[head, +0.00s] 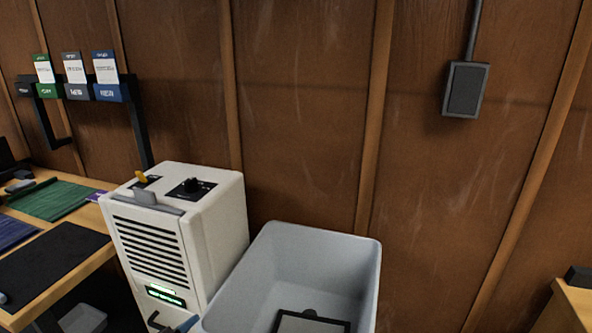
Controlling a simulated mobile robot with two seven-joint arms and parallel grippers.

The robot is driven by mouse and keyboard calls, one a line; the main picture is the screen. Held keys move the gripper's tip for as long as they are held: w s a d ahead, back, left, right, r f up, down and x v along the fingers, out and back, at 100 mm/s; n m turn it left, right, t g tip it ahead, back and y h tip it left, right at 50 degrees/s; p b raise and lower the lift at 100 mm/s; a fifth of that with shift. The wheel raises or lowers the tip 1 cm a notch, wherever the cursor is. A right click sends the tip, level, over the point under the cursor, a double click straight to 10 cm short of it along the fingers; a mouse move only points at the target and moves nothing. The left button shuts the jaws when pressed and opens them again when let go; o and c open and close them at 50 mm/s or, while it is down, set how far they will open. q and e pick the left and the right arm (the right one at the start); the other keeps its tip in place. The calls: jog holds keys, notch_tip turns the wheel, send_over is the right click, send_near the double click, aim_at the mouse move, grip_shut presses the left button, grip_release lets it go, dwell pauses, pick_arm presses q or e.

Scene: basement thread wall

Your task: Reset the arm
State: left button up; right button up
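Neither of my grippers can be identified in the head view, and no arm reaches in from the left or right side. I cannot tell from this view what pose my arms are in or whether they hold anything.
A white vented machine (205,245) with a black knob and yellow switch stands left of the bin. A wooden desk (55,285) with dark and green mats is at the left. A card rack (75,88) and a grey box (465,90) are on the wood wall.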

pick_arm(q)
jog(key=s+a+f+n+g+y+p, duration=0.1)
jog(key=s+a+f+n+y, duration=0.1)
jog(key=s, duration=0.5)
jog(key=s+a+f+n+g+y+p, duration=0.1)
jog(key=s+a+f+n+y+p, duration=0.1)
jog(key=s+f+n, duration=0.4)
jog(key=s+a+f+n+g+y+p, duration=0.1)
jog(key=s+a+f+n+y, duration=0.2)
jog(key=s, duration=0.6)
jog(key=shift+s+a+f+n+g, duration=0.15)
jog(key=shift+a+f+n+g, duration=0.25)
jog(key=shift+a+n, duration=0.55)
pick_arm(e)
jog(key=r, duration=0.4)
jog(key=shift+s+r, duration=0.2)
jog(key=shift+r, duration=0.05)
pick_arm(q)
jog(key=shift+d, duration=0.1)
pick_arm(e)
jog(key=shift+w+d+r+t, duration=0.1)
jog(key=shift+w+r+t, duration=0.15)
jog(key=shift+w+t, duration=0.2)
pick_arm(q)
jog(key=shift+s+y, duration=0.1)
jog(key=shift+y, duration=0.2)
